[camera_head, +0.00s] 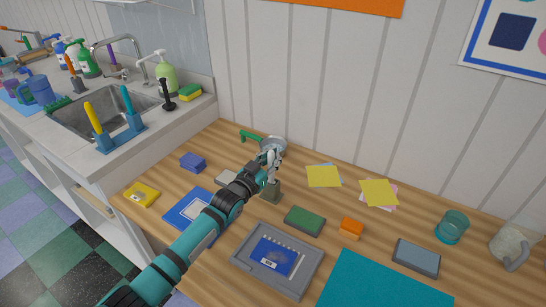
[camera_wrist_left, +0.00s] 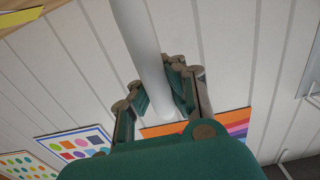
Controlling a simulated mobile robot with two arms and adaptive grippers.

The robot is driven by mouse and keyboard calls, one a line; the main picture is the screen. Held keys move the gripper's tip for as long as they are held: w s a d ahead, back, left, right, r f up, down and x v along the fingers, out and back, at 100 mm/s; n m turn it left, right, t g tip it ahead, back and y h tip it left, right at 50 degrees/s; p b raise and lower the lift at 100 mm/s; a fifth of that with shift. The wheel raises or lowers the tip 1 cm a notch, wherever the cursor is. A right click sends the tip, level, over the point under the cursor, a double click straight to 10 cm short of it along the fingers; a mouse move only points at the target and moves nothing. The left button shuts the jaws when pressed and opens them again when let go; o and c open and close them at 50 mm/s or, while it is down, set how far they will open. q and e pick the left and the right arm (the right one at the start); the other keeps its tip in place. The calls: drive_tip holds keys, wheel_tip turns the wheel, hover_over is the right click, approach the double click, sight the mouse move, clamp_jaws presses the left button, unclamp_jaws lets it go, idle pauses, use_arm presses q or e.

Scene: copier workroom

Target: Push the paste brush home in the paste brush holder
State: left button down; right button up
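My left gripper (camera_head: 269,163) is over the wooden worktop, at the end of the teal arm. In the left wrist view my left gripper (camera_wrist_left: 157,92) has its fingers closed around a pale, smooth rod (camera_wrist_left: 137,35), which I take to be the paste brush's handle. In the head view the brush is mostly hidden by the gripper. A dark grey-green block (camera_head: 271,191), apparently the paste brush holder, stands directly below the gripper. Whether the brush's lower end sits inside it is hidden. My right gripper is in neither view.
A green-topped block (camera_head: 304,220), a grey tray (camera_head: 244,263) and an orange block (camera_head: 351,228) lie in front and right. The sink (camera_head: 100,107) is left.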

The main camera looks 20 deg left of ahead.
use_arm(q)
drive_tip(key=shift+f+b, duration=0.4)
drive_tip(key=shift+f, duration=0.15)
drive_tip(key=c, duration=1.4)
unclamp_jaws()
drive_tip(key=shift+s, duration=0.1)
drive_tip(key=v, duration=1.2)
drive_tip(key=shift+f, duration=0.15)
